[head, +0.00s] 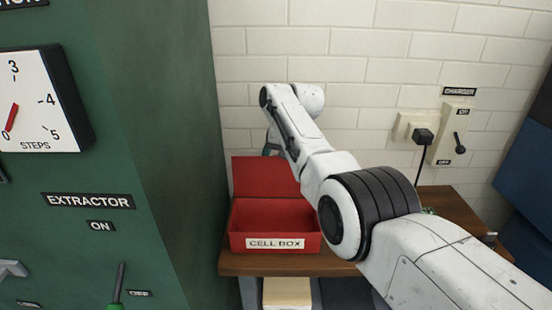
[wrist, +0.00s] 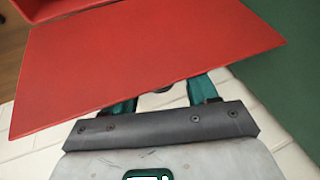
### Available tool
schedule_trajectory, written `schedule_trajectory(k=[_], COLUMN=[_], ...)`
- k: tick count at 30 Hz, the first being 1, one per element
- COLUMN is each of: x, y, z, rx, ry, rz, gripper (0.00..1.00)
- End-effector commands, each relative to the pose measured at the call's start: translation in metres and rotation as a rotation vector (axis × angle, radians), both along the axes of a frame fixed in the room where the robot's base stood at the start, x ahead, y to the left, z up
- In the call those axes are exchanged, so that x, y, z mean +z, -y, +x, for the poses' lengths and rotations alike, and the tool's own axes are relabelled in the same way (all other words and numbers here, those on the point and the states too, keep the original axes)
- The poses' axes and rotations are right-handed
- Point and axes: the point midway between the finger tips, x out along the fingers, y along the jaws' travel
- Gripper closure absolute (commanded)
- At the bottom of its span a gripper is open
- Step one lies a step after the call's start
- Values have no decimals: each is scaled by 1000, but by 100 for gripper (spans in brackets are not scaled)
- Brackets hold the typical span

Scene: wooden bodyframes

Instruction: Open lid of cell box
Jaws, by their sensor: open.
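The red cell box (head: 275,243) sits on the wooden shelf, with a "CELL BOX" label on its front. Its red lid (head: 262,177) stands raised at the back, so the box is open at the top. The lid also fills much of the wrist view (wrist: 150,55), with part of the box at the top left. My gripper (head: 271,147) is at the lid's upper edge, partly hidden by the arm. In the wrist view, my gripper's teal fingers (wrist: 162,92) are spread apart, and the lid covers their tips. I cannot tell whether they touch it. Nothing is held between them.
The green extractor cabinet (head: 160,130) stands close on the left. A white brick wall (head: 365,75) is behind. A charger switch (head: 453,135) and a plug with a cable (head: 423,137) are on the wall at right. The wooden shelf (head: 240,263) carries the box.

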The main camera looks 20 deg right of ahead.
Motion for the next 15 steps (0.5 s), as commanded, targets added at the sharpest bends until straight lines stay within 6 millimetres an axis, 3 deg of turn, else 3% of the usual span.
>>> schedule_trajectory(k=[8, 15], x=[8, 34], y=[1, 8], z=[-3, -13], rx=[1, -1], ry=[0, 3], rz=[1, 0], gripper=[42, 42])
